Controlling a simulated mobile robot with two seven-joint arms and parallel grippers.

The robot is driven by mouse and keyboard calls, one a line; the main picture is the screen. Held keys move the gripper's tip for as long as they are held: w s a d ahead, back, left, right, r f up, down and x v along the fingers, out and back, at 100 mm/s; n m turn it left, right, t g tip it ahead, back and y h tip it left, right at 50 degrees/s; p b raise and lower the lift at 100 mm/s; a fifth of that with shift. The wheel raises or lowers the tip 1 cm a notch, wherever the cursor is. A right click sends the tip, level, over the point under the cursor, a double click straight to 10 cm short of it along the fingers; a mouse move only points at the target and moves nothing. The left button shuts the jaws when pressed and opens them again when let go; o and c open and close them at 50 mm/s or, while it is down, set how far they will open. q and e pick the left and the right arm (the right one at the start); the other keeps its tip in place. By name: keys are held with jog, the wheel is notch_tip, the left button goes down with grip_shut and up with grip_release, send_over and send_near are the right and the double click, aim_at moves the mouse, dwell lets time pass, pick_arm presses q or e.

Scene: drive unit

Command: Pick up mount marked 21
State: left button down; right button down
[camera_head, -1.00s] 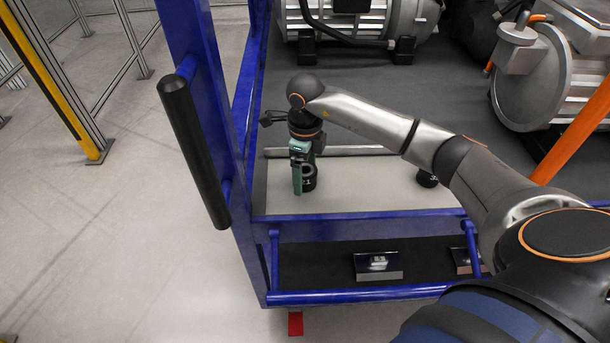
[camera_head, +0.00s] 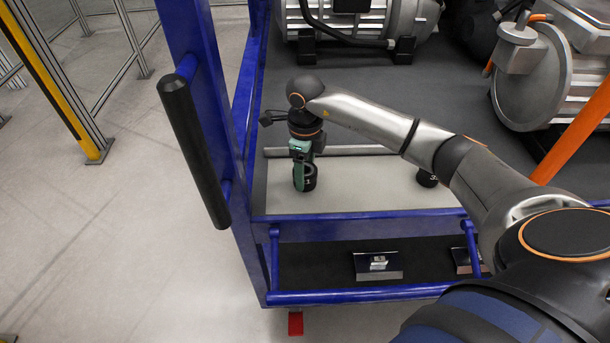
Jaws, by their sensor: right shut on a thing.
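The mount marked 21 (camera_head: 308,182) is a small black cylinder standing at the left part of the light grey shelf (camera_head: 350,195) of the blue cart. My right gripper (camera_head: 299,176), with greenish fingers, points down at it from above and is shut on it. The fingers cover part of the mount, and its mark shows only in part. I cannot tell whether its base touches the shelf. My left gripper is not in view.
A second black mount (camera_head: 427,178) stands farther right on the shelf, partly behind my arm. A blue cart post with a black handle (camera_head: 194,150) rises at the left. Small metal-plated parts (camera_head: 378,264) lie on the dark lower tray. Large motors (camera_head: 375,25) stand behind.

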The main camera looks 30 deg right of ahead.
jog(key=shift+w+r, duration=0.1)
jog(key=shift+r, duration=0.15)
